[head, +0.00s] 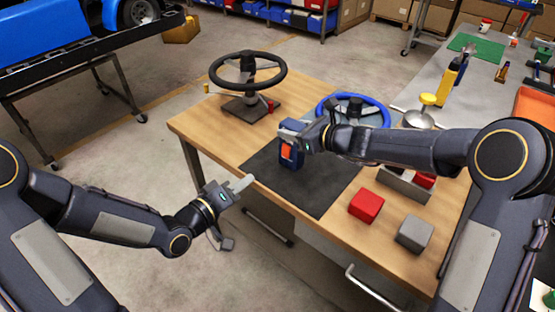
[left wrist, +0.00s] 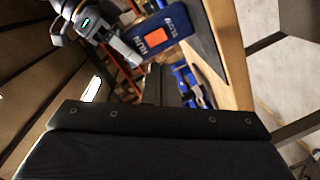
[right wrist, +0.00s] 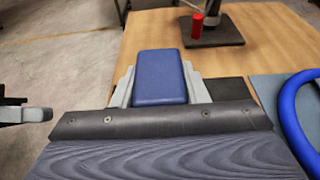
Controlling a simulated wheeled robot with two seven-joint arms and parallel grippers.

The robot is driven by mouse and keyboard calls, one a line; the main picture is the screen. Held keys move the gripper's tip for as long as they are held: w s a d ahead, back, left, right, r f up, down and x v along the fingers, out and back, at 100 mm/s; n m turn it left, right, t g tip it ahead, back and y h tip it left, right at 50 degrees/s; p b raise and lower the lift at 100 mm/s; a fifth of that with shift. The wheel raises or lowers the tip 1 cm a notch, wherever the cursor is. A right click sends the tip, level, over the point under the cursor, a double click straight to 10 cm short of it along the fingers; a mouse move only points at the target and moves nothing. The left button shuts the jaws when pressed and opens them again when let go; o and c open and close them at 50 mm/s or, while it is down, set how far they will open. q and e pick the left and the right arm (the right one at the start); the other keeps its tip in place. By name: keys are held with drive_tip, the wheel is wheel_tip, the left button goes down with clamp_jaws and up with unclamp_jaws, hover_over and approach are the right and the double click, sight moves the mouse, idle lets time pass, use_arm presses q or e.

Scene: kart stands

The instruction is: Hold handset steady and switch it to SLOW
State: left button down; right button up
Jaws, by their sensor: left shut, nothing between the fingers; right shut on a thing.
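The handset is a blue block (head: 291,158) with an orange switch (head: 287,150) on its face. My right gripper (head: 293,138) is shut on it and holds it upright at the dark mat. In the right wrist view, the handset's plain blue side (right wrist: 160,78) sits between the grey fingers. In the left wrist view, the handset (left wrist: 178,22) shows its orange switch (left wrist: 156,40) with white lettering on either side, too small to read surely; the switch's setting is unclear. My left gripper (head: 241,184) is shut and empty, left of the handset, apart from it, beyond the table's front edge.
The dark mat (head: 312,195) lies on the wooden table (head: 215,128). A black steering wheel on a stand (head: 248,72) and a blue wheel (head: 378,103) stand behind. A red block (head: 366,206) and a grey block (head: 415,234) lie right of the mat.

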sight(285, 156)
use_arm(q)
drive_tip(key=n, duration=0.4)
drive_tip(key=s+n, duration=0.1)
drive_tip(key=n, duration=0.1)
drive_tip(key=shift+a+r+n, duration=0.2)
drive_tip(key=shift+a+n, duration=0.1)
drive_tip(key=x, duration=1.4)
drive_tip(key=shift+f, duration=0.25)
drive_tip(key=shift+w+d+f, duration=0.1)
drive_tip(key=shift+f, duration=0.15)
drive_tip(key=shift+w+d+t, duration=0.1)
drive_tip(key=shift+w+t, duration=0.05)
drive_tip(key=shift+t, duration=0.15)
